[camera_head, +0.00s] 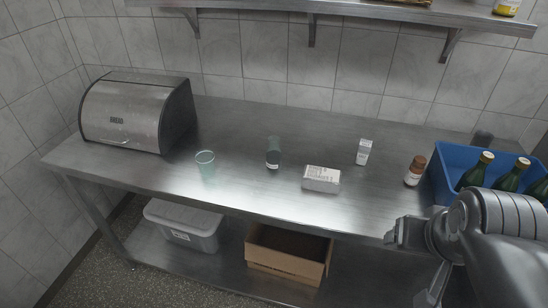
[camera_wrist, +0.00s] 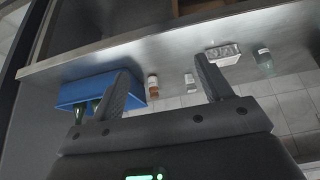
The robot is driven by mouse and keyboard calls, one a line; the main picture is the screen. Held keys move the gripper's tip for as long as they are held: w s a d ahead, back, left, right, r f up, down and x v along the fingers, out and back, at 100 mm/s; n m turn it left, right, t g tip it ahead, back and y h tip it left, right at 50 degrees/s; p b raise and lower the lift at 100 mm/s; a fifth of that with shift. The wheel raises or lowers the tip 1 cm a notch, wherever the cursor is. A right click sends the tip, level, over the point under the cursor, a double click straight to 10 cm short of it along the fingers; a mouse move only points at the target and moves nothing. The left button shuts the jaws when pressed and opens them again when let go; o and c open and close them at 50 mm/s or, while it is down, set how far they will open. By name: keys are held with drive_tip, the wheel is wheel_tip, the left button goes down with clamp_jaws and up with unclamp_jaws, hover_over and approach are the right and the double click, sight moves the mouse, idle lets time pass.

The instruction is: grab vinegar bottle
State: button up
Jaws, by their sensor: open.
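No label reading vinegar is legible. A translucent grey-green bottle (camera_head: 273,153) with a white label low on it stands mid-counter; it also shows in the wrist view (camera_wrist: 264,58). A small brown bottle (camera_head: 415,171) with a brown cap and white label stands left of the blue crate, and appears in the wrist view (camera_wrist: 153,88). Dark green bottles (camera_head: 474,172) stand in the crate. I cannot tell which is the vinegar. My gripper (camera_wrist: 165,75) is open and empty, its fingers spread. In the head view it is low at the right, by the counter's front edge, apart from the bottles.
The blue crate (camera_head: 449,158) is at the counter's right end. A white box (camera_head: 321,180), a small white carton (camera_head: 364,151), a green cup (camera_head: 205,161) and a bread bin (camera_head: 130,112) share the steel counter (camera_head: 240,192). A wall shelf (camera_head: 350,14) hangs above.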

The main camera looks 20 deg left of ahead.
drive_tip(key=w+a+f+n+h, duration=0.4)
drive_tip(key=w+a+n, duration=0.3)
drive_tip(key=w, duration=0.4)
drive_tip(key=w+a+f+n+h, duration=0.4)
drive_tip(key=w+n+h, duration=0.1)
drive_tip(key=w+n, duration=0.5)
drive_tip(key=n+t+y, duration=0.2)
drive_tip(key=n+t, duration=0.9)
drive_tip(key=n, duration=0.3)
approach(269, 158)
drive_tip(key=shift+x, duration=1.05)
drive_tip(key=shift+w+a+f, duration=0.1)
drive_tip(key=shift+w+a, duration=0.1)
drive_tip(key=shift+w, duration=0.05)
drive_tip(key=x, duration=1)
drive_tip(key=shift+w+d, duration=0.1)
drive_tip(key=shift+d, duration=0.25)
